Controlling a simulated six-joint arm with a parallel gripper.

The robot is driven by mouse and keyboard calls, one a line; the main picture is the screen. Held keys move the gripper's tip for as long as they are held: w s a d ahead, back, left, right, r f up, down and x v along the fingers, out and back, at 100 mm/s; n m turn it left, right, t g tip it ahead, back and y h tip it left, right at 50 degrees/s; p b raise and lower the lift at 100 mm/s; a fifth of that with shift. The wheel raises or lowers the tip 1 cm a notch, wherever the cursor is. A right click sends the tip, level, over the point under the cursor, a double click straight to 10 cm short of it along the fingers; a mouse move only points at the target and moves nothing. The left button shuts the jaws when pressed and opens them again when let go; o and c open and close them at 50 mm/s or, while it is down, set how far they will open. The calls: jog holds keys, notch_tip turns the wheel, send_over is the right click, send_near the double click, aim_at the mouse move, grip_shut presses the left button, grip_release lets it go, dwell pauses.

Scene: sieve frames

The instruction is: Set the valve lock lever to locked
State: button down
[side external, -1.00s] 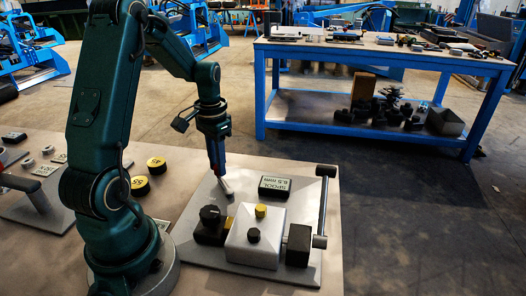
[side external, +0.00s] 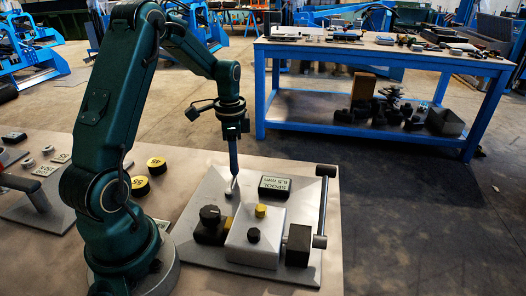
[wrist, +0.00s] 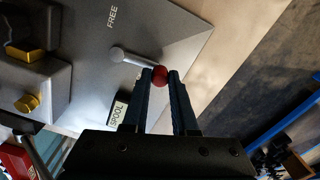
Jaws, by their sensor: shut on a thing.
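The lock lever (wrist: 135,60) is a short grey bar with a round pivot on the grey plate (wrist: 75,50) and a red ball knob (wrist: 160,76) at its free end. In the wrist view my gripper (wrist: 160,78) is shut on the red knob, one dark finger on each side. The word FREE is printed on the plate, and the lever points away from it. No LOCKED mark is visible. In the side view my gripper (side external: 234,178) points down at the lever (side external: 229,190), and the knob is hard to make out there.
A label block reading SPOOL 6.5 mm (side external: 275,187) lies right of the lever. A pale valve box (side external: 255,240) with yellow and black knobs stands in front, with a black knob block (side external: 209,228) at its left. A long grey bar handle (side external: 323,205) rises at the plate's right.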

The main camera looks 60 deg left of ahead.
jog(key=shift+w, duration=0.1)
dwell(0.3)
jog(key=c, duration=0.7)
grip_release()
jog(key=shift+r, duration=2.6)
